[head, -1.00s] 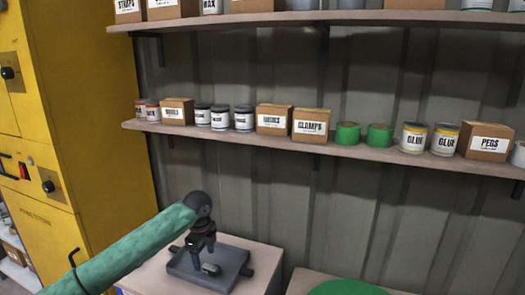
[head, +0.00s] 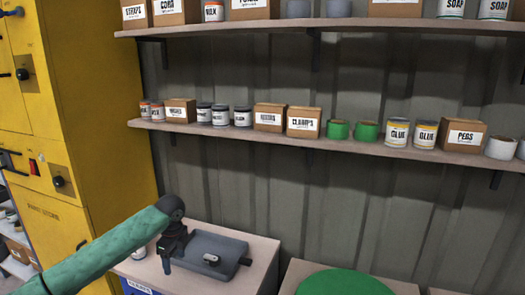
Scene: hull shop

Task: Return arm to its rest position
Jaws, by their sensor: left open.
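My left arm in its green sleeve comes in from the lower left. Its gripper (head: 169,262) points down at the left edge of a grey tray (head: 237,246). The gripper is open, and I see nothing between its fingers. A small grey object (head: 211,259) lies in the tray, to the right of the gripper and apart from it. A pale can (head: 139,253) stands left of the gripper, partly hidden by the arm. My right gripper is not in view.
The tray sits on a light-topped cabinet (head: 262,253). A round green top (head: 343,283) is at the bottom right. A yellow cabinet (head: 95,120) stands at the left. Wall shelves (head: 350,147) hold boxes, cans and green tape rolls.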

